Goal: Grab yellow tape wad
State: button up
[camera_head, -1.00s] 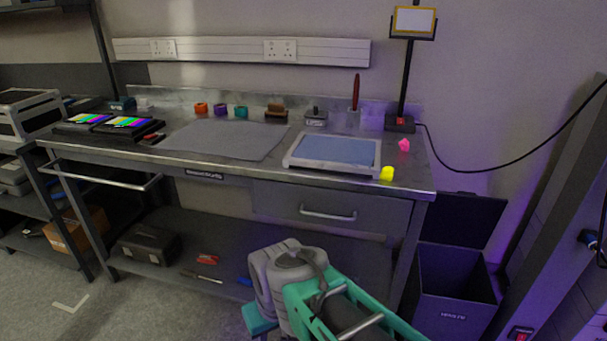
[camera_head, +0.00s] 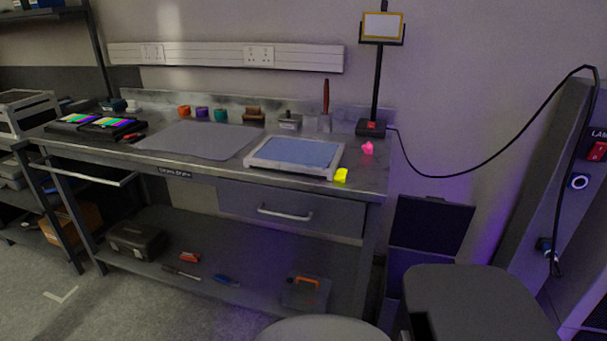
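The yellow tape wad (camera_head: 341,175) is a small bright lump on the metal workbench (camera_head: 370,185), near its front right corner. It lies just right of the front right corner of the white-framed tray with a blue pad (camera_head: 295,153). A pink wad (camera_head: 367,148) lies behind it and to the right. Nothing covers the yellow wad. My gripper is not seen in the head view. Grey rounded parts at the bottom edge look like my own body or arm.
A stand with a small screen (camera_head: 382,27) rises behind the pink wad, its black cable running right. A dark bin with a raised lid (camera_head: 430,226) stands right of the bench. A grey mat (camera_head: 200,140) and tape rolls (camera_head: 202,113) lie left. The front edge by the wad is clear.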

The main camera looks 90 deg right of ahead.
aim_at(340, 176)
jog(key=u, duration=0.05)
jog(key=k, duration=0.9)
jog(key=z, duration=1.7)
